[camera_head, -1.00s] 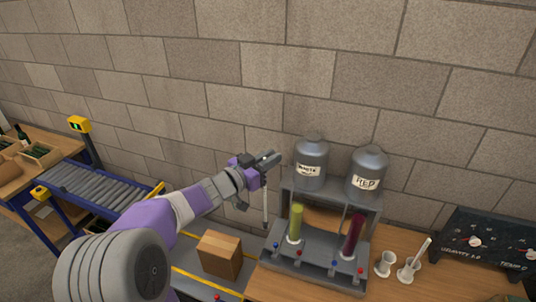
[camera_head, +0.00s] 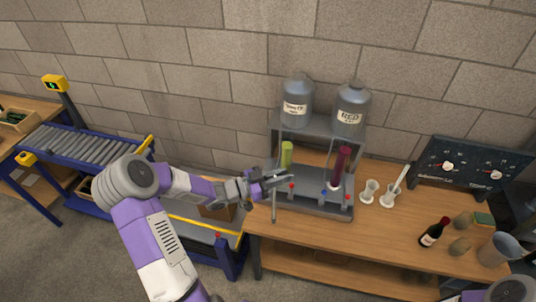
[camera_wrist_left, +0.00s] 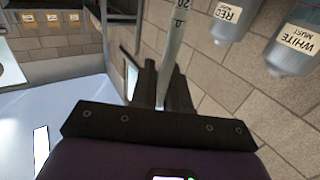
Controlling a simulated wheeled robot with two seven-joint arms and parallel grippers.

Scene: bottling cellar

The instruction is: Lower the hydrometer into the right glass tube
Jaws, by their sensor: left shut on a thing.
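My left gripper (camera_head: 275,183) is shut on the hydrometer (camera_head: 274,206), a thin pale stem that hangs roughly upright below the fingers. In the head view it shows in front of the rack's left end, left of both tubes and apart from them. In the left wrist view the hydrometer (camera_wrist_left: 176,45) stands between the dark fingers (camera_wrist_left: 161,88), its scale marks showing. The right glass tube (camera_head: 341,166), filled dark red, stands on the grey rack. The left tube (camera_head: 287,156) holds yellow-green liquid. My right gripper is not in view.
Grey tanks labelled white (camera_head: 297,98) and red (camera_head: 351,108) stand above the tubes. Two small pale holders (camera_head: 368,191) (camera_head: 387,197), one with a white stick, sit right of the rack. A cardboard box (camera_head: 217,213) is left of the bench.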

